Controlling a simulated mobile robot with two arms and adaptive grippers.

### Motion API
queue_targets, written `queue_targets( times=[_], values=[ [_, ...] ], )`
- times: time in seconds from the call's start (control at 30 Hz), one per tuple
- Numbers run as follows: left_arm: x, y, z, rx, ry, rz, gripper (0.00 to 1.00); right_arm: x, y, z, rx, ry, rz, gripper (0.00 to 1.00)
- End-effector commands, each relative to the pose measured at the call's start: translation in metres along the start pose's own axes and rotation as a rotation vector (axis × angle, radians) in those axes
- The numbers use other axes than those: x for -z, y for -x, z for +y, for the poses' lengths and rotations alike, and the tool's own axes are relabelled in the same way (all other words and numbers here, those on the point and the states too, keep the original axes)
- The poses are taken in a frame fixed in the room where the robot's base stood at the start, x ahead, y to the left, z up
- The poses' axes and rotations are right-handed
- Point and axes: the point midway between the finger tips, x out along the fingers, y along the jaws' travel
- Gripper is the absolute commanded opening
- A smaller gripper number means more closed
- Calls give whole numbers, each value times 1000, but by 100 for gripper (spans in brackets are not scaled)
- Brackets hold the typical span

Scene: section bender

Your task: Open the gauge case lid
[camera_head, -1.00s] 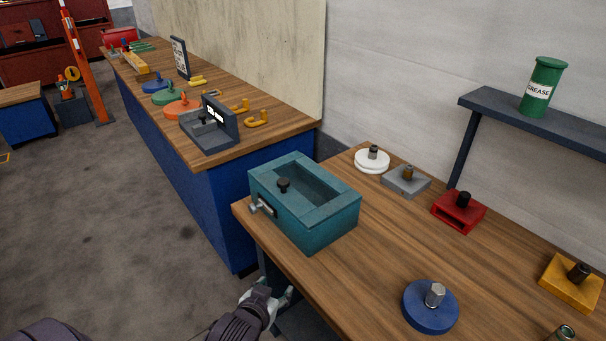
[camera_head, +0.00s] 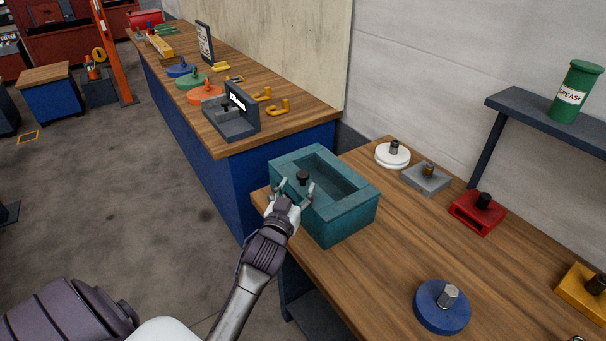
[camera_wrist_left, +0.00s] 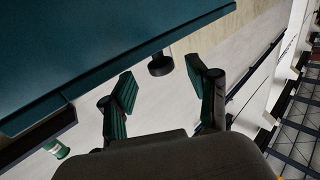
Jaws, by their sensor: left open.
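The gauge case is a teal box (camera_head: 350,212) at the left end of the near wooden bench. Its top shows a framed recess, with a dark round knob (camera_head: 303,177) on the left side. My left gripper (camera_head: 295,190) is open and empty at the case's left front edge, just in front of the knob. The gripper hides the metal handle on that side. In the left wrist view, the open fingers (camera_wrist_left: 160,82) have a dark knob (camera_wrist_left: 160,65) between and beyond their tips, and a teal case surface (camera_wrist_left: 90,50) fills the upper left. Contact cannot be told. My right gripper is out of view.
On the near bench are a white disc (camera_head: 393,155), a grey block (camera_head: 426,178), a red block (camera_head: 478,212), a blue disc (camera_head: 442,307) and a yellow block (camera_head: 584,291). A shelf holds a green grease can (camera_head: 575,92).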

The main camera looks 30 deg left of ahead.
Motion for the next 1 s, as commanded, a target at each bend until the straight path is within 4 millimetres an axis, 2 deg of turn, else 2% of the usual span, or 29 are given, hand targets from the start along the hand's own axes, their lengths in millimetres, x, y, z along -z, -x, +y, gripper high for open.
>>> queue_targets(
  times=[0.1,0.3,0.67,0.77,1.0],
  values=[
    [2,-23,0,0,1,0,60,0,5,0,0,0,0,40],
    [0,-45,0,0,0,-1,60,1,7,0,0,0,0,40],
    [-1,-50,0,0,0,-1,60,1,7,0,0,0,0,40],
    [-1,-50,0,0,1,-1,46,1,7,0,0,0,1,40],
    [-1,-50,0,-1,1,-1,6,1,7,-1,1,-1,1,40]
  ],
)
